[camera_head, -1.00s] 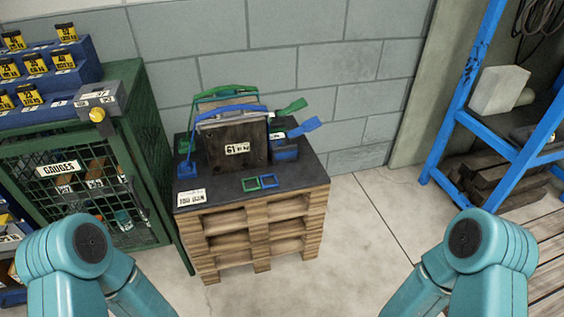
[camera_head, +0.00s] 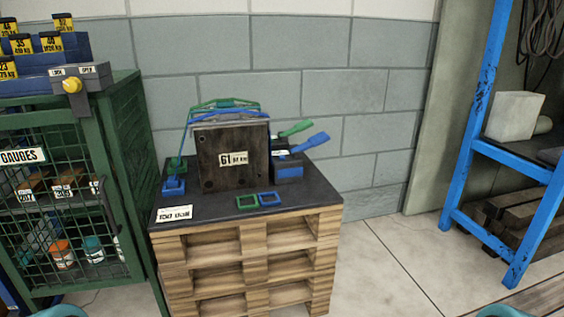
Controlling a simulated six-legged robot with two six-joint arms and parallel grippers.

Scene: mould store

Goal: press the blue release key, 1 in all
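I cannot tell which blue part is the release key. Neither gripper shows; only bits of my arms reach the bottom edge.
A green mesh cabinet (camera_head: 130,180) stands close at the left, with a yellow knob (camera_head: 71,86) on a lock box. A blue shelf rack (camera_head: 474,130) is at the right. A white card (camera_head: 174,213) lies on the pallet top. The floor (camera_head: 390,265) right of the pallets is clear.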

